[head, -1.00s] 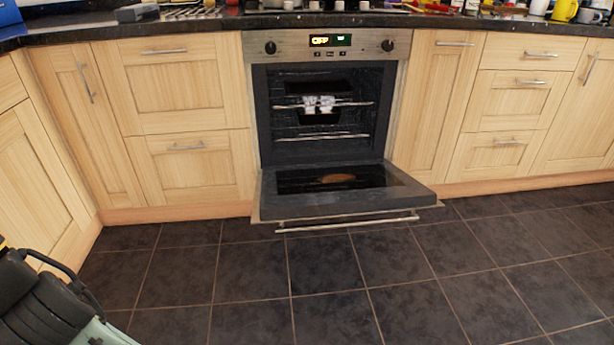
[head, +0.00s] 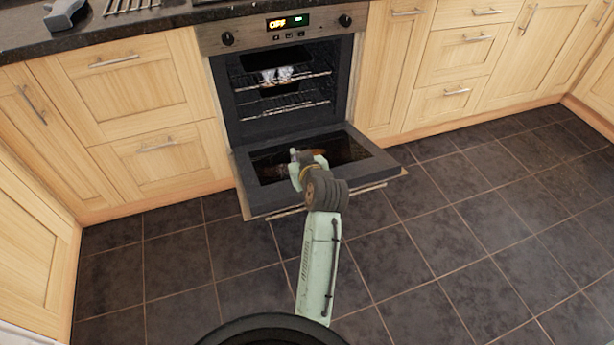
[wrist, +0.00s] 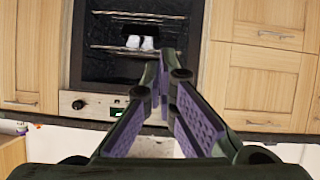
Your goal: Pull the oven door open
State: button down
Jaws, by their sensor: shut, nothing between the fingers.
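The oven (head: 285,38) stands in the cabinet row, and its cavity is uncovered. The oven door (head: 372,163) is folded down low in front of it, close to flat above the floor. A thin part of the handle (head: 290,211) shows along the door's front edge, partly covered by my arm. My gripper (head: 294,155) is over the door's inner face in the head view; I cannot tell whether it touches. In the wrist view, which appears upside down, my gripper (wrist: 164,62) has its fingers together and empty, facing the oven cavity (wrist: 100,40).
Wire racks (head: 285,103) and small white items (head: 276,75) are inside the oven. Wooden cabinets (head: 120,95) flank it on both sides. A dark worktop (head: 110,25) runs above. The tiled floor (head: 470,220) is clear on the right.

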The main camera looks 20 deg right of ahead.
jog(key=s+d+f+g, duration=0.1)
jog(key=s+d+f, duration=0.35)
jog(key=f, duration=0.25)
jog(key=shift+m+y, duration=0.3)
jog(key=p+x, duration=0.1)
jog(key=x, duration=0.8)
jog(key=shift+w+f+p, duration=0.15)
jog(key=shift+f+p, duration=0.15)
jog(key=shift+p, duration=0.05)
jog(key=f, duration=0.2)
jog(key=shift+s+f, duration=0.25)
jog(key=shift+s, duration=0.15)
jog(key=shift+s+f+p, duration=0.25)
jog(key=shift+f+p, duration=0.05)
jog(key=shift+f, duration=0.45)
jog(key=shift+f, duration=0.1)
jog(key=s+f+b, duration=0.3)
jog(key=f+b, duration=0.5)
jog(key=f, duration=0.2)
jog(key=shift+s+f+b, duration=0.3)
jog(key=shift+s, duration=0.1)
jog(key=shift+r, duration=0.1)
